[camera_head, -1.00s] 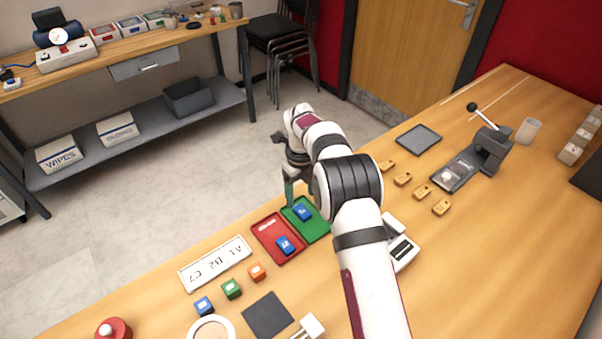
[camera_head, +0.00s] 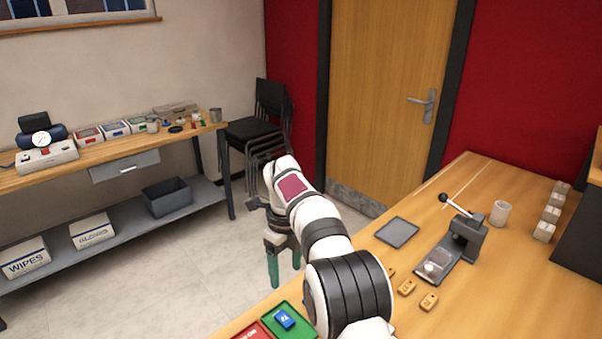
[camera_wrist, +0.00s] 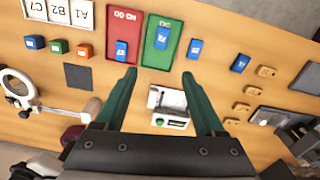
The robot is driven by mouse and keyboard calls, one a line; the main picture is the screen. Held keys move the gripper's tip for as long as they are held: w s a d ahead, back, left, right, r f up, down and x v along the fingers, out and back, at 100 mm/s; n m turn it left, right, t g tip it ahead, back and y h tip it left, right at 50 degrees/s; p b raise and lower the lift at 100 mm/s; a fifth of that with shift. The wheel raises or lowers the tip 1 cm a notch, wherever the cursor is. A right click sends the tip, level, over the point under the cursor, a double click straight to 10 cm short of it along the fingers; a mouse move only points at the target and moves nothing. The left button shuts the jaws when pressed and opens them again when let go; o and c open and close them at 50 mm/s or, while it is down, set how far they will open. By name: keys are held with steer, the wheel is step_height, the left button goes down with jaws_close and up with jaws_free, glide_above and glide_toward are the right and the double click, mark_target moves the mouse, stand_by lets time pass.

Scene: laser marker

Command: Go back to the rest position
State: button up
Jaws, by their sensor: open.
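My gripper (camera_wrist: 160,98) is open and empty in the wrist view, its two green fingers spread apart above the table. A green tray (camera_wrist: 163,32) marked GO holds a blue block (camera_wrist: 161,39). A red tray (camera_wrist: 125,20) marked NO-GO beside it holds another blue block (camera_wrist: 121,51). Two more blue blocks lie on the bare table to the right of the trays, one (camera_wrist: 195,48) and another (camera_wrist: 239,63). A small white device (camera_wrist: 170,106) shows between the fingers.
A laser-marker-like lever press (camera_head: 458,240) stands on the table at right, with a grey pad (camera_head: 397,232) and white cup (camera_head: 500,213) near it. Several tan tags (camera_wrist: 252,91) lie on the table. A bench (camera_head: 110,165) stands at the back left, with floor between.

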steer(key=s+d+r+n, duration=0.7)
steer(key=s, duration=0.3)
steer(key=s+d+f+n, duration=0.2)
steer(key=s+n, duration=0.4)
steer(key=s, duration=0.7)
steer(key=s+d+f+n+y, duration=0.1)
steer(key=s+d+n, duration=0.2)
steer(key=s+n, duration=0.4)
steer(key=s, duration=0.6)
steer(key=shift+s+f+y, duration=0.3)
steer(key=shift+f, duration=0.1)
